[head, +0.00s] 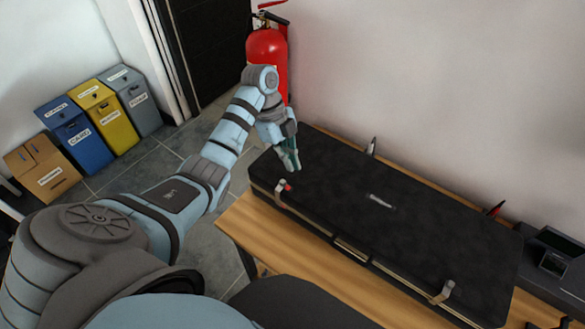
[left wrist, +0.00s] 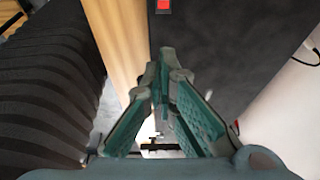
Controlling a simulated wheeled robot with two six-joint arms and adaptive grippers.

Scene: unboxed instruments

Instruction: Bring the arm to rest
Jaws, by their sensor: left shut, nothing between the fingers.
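My left arm reaches in from the left in the head view. Its gripper (head: 290,163) is over the near-left end of a closed black case (head: 420,225) on a wooden table. In the left wrist view, the teal fingers of my left gripper (left wrist: 165,70) meet at their tips with nothing between them. The dark case lid (left wrist: 225,40) lies beyond the fingers. A latch with a red part (head: 284,187) is on the case's front edge close to the gripper. My right gripper shows in neither view.
The wooden table (head: 262,236) runs along the wall. A second latch (head: 442,292) is farther right on the case. A red fire extinguisher (head: 267,50) stands behind my arm. Bins, one of them yellow (head: 105,117), stand at the left. A dark device (head: 553,255) is at the right.

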